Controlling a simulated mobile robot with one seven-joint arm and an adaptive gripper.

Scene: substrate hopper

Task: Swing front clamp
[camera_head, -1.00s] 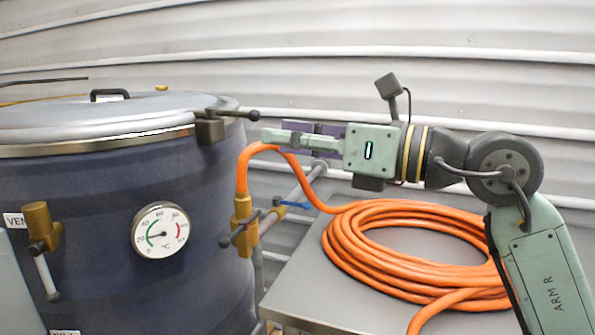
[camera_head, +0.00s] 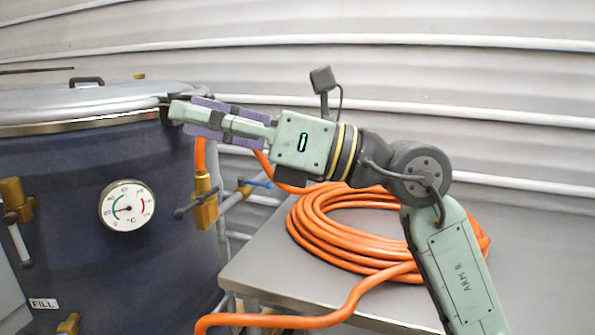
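The front clamp (camera_head: 165,110) is a dark fitting on the rim of the large dark blue vessel (camera_head: 70,190), under the edge of its grey lid (camera_head: 90,100). Only a small part of it shows; the rest, with most of its handle bar, is hidden behind my gripper. My gripper (camera_head: 185,112) has pale green fingers with purple pads and reaches in from the right. Its tips overlap the clamp in the picture. I cannot tell whether the fingers touch the handle or are closed on it.
A round temperature dial (camera_head: 127,206) and brass valves, one at the right side (camera_head: 205,200), stick out from the vessel. A coiled orange hose (camera_head: 350,232) lies on a grey table (camera_head: 270,265) below my arm. A corrugated wall stands behind.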

